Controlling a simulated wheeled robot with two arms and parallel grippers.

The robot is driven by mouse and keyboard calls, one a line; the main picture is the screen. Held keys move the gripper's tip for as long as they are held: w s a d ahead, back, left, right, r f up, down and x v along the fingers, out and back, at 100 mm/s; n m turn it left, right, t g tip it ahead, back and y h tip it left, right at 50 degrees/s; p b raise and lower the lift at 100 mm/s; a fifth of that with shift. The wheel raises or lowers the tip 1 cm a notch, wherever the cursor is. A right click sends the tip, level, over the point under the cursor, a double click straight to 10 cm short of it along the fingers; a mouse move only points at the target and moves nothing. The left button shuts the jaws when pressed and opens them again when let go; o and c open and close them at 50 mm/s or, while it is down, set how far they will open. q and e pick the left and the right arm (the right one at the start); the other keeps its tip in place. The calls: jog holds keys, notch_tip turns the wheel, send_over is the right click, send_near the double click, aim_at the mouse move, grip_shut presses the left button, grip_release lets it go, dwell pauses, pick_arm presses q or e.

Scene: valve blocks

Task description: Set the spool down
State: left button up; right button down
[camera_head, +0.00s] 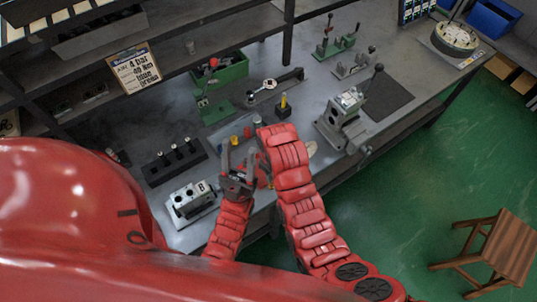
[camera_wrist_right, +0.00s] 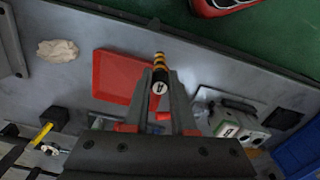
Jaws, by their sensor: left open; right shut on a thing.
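The spool (camera_wrist_right: 160,72) is dark with orange bands and a marked white end. My right gripper (camera_wrist_right: 161,88) is shut on it in the right wrist view. Its fingers lie on either side of the spool. Behind the spool is a flat red tray (camera_wrist_right: 108,86); I cannot tell the gap between them. In the head view my right wrist hides the spool and the gripper's fingers. My left gripper (camera_head: 238,168) is open and empty, left of my right wrist. A silver valve block marked B (camera_head: 190,203) stands below and left of it.
A crumpled cloth (camera_wrist_right: 58,50) lies beside the tray. A wooden stool (camera_head: 500,245) stands on the floor.

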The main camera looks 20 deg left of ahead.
jog(key=w+a+f+b, duration=0.4)
jog(key=w+b, duration=0.3)
jog(key=w, duration=0.3)
jog(key=shift+a+f+b, duration=0.2)
jog(key=shift+a+b, duration=0.15)
jog(key=shift+b, duration=0.05)
jog(key=shift+f, duration=0.15)
jog(key=c, duration=0.7)
grip_release()
jog(key=shift+c, duration=0.2)
